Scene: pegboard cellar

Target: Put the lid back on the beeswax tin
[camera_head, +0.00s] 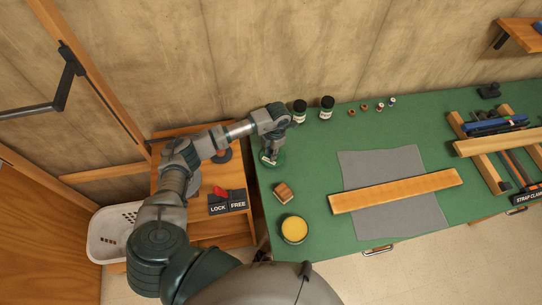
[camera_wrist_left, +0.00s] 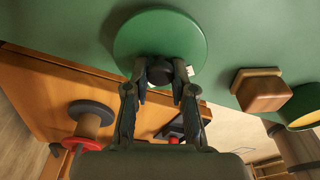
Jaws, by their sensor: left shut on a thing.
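The beeswax tin (camera_head: 294,229) stands uncovered near the front left edge of the green bench top, with yellow wax showing inside a dark rim. Part of the tin (camera_wrist_left: 304,107) shows at the right edge of the left wrist view. The lid (camera_head: 280,159) is a round green disc with a dark knob, farther back at the bench's left end. My left gripper (camera_head: 270,153) is over it. In the left wrist view my left gripper (camera_wrist_left: 160,75) is shut on the knob of the lid (camera_wrist_left: 159,28). Whether the lid touches the bench is unclear. My right gripper is not in view.
A small wooden block (camera_head: 284,192) stands between lid and tin. Two dark jars (camera_head: 326,107) stand at the back. A wooden board (camera_head: 396,191) lies on a grey cloth (camera_head: 380,163) to the right. A LOCK/FREE switch panel (camera_head: 228,206) is on the lower wooden stand at left.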

